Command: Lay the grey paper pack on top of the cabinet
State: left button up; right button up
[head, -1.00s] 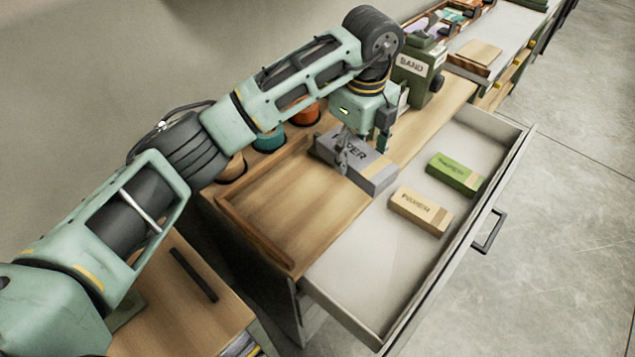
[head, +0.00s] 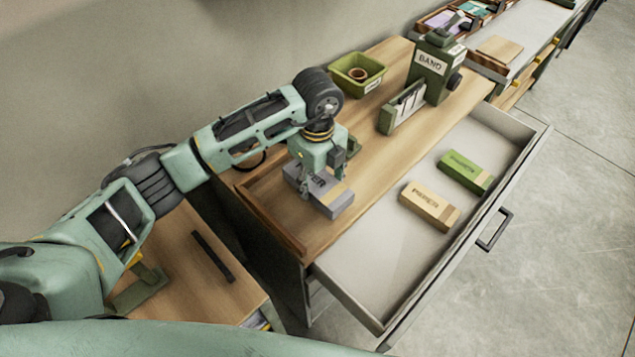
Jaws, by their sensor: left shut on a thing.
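The grey paper pack (head: 336,200) is over the wooden top of the cabinet (head: 318,233), near its front left part. My left gripper (head: 308,184) is shut on the pack from above and hides part of its label. I cannot tell whether the pack touches the wood or hangs just above it. My right gripper is not in view.
The open drawer (head: 372,270) holds a tan paper pack (head: 427,206) and a green paper pack (head: 464,173). A green band device (head: 432,68) and a green bin (head: 357,74) stand farther back. A wooden rim (head: 268,223) edges the cabinet top's left side.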

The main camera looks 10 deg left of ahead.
aim_at(317, 188)
pick_arm(q)
notch_tip(317, 188, down, 2)
jog(key=shift+f+p, duration=0.15)
jog(key=shift+p, duration=0.15)
jog(key=shift+f, duration=0.2)
jog(key=shift+f, duration=0.1)
jog(key=shift+f, duration=0.15)
jog(key=o, duration=1.4)
